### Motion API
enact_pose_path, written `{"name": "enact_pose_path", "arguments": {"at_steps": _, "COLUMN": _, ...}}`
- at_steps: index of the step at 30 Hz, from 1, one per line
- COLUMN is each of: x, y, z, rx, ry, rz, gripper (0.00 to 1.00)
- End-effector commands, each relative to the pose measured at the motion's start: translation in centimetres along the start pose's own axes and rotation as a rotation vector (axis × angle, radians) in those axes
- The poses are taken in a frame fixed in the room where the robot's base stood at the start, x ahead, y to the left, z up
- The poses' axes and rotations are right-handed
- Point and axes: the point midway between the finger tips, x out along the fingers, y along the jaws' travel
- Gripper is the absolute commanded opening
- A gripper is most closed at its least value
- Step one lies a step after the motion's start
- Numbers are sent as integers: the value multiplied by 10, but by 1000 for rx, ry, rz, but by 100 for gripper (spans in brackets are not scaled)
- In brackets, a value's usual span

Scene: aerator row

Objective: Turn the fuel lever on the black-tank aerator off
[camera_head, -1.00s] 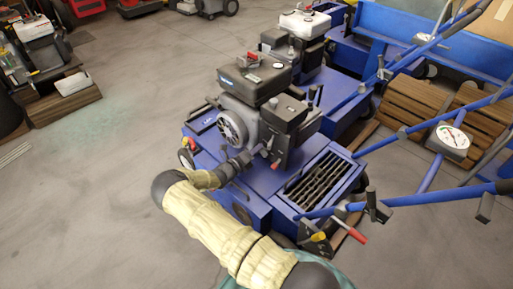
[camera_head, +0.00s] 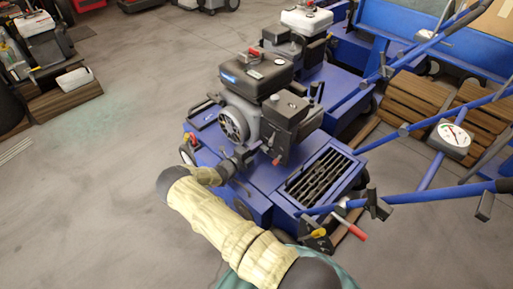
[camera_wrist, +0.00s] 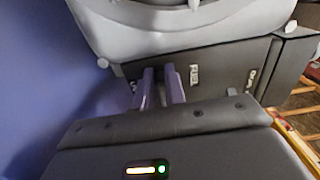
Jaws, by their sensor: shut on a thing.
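The black-tank aerator (camera_head: 268,175) is blue, with a black fuel tank (camera_head: 257,73) on top of its engine. My gripper (camera_head: 257,151) reaches in from the lower left to the lower side of the engine, below the dark box at its right. In the wrist view my gripper (camera_wrist: 161,82) shows as two purplish fingers close together in front of a dark panel under a grey housing. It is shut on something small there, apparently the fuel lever. The fingers hide it, so its angle cannot be told.
A second blue aerator with a white tank (camera_head: 306,20) stands close behind. Blue handle bars with a round gauge (camera_head: 454,136) extend at the right, near a slatted wooden pallet (camera_head: 408,99). A red-handled lever (camera_head: 351,229) sticks out at the front.

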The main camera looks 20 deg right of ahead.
Motion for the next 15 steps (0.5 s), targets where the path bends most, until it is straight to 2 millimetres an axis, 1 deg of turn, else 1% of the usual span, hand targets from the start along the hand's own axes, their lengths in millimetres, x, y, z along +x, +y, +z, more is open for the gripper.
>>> {"name": "enact_pose_path", "arguments": {"at_steps": 1, "x": -1, "y": 6, "z": -6, "rx": -7, "ry": 11, "rz": 7, "gripper": 0}}
{"name": "enact_pose_path", "arguments": {"at_steps": 7, "x": -1, "y": 6, "z": -6, "rx": -6, "ry": 11, "rz": 8, "gripper": 0}}
{"name": "enact_pose_path", "arguments": {"at_steps": 8, "x": -1, "y": 6, "z": -6, "rx": -6, "ry": 11, "rz": 8, "gripper": 18}}
{"name": "enact_pose_path", "arguments": {"at_steps": 10, "x": 0, "y": 6, "z": -6, "rx": -6, "ry": 11, "rz": 7, "gripper": 32}}
{"name": "enact_pose_path", "arguments": {"at_steps": 11, "x": 1, "y": 5, "z": -6, "rx": -6, "ry": 11, "rz": 7, "gripper": 34}}
{"name": "enact_pose_path", "arguments": {"at_steps": 15, "x": 2, "y": 3, "z": -5, "rx": -3, "ry": 10, "rz": 5, "gripper": 34}}
